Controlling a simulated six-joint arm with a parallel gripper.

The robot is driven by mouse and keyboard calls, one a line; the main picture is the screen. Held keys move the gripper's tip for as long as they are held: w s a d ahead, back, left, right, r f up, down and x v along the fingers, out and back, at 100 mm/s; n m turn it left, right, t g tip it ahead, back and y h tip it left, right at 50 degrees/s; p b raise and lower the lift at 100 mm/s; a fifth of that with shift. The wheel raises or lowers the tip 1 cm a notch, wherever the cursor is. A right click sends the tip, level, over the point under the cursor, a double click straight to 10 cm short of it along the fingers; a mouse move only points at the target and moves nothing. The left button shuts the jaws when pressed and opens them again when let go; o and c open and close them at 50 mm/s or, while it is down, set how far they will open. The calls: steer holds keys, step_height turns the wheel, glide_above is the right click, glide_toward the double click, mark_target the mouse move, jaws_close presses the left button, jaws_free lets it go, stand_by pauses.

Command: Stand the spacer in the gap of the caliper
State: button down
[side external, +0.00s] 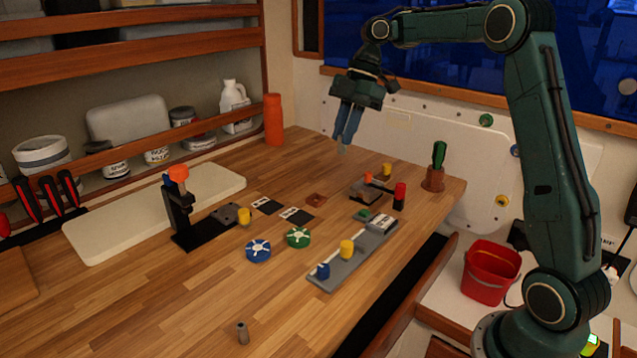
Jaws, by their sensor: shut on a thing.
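My gripper (345,138) is high above the back of the table, pointing down, its blue fingers shut on a small pale grey piece (342,149). This piece looks like the spacer, but it is mostly hidden by the fingers and too small to be sure. Which thing is the caliper is not clear: a low dark fixture (366,192) with an orange part lies on the right side of the table, below and right of my gripper. A black upright stand with an orange top (178,200) is at the left. My gripper is well apart from both.
A grey tray (335,274) holds yellow and blue pieces. A blue disc (258,251), a green disc (298,237) and a red-black cylinder (399,197) stand nearby. An orange bottle (273,119) is at the back. The left front is clear.

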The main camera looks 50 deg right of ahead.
steer(key=s+a+r, duration=0.1)
steer(key=s+r, duration=0.1)
steer(key=s, duration=0.2)
steer(key=s+a+r, duration=0.2)
steer(key=s, duration=0.3)
steer(key=shift+s+a, duration=0.25)
steer(key=shift+f, duration=0.15)
step_height(320, 180, down, 16)
steer(key=shift+r, duration=0.25)
steer(key=shift+f, duration=0.1)
steer(key=shift+f, duration=2.05)
steer(key=shift+f, duration=0.2)
steer(key=c, duration=1.3)
jaws_free()
steer(key=shift+c, duration=0.2)
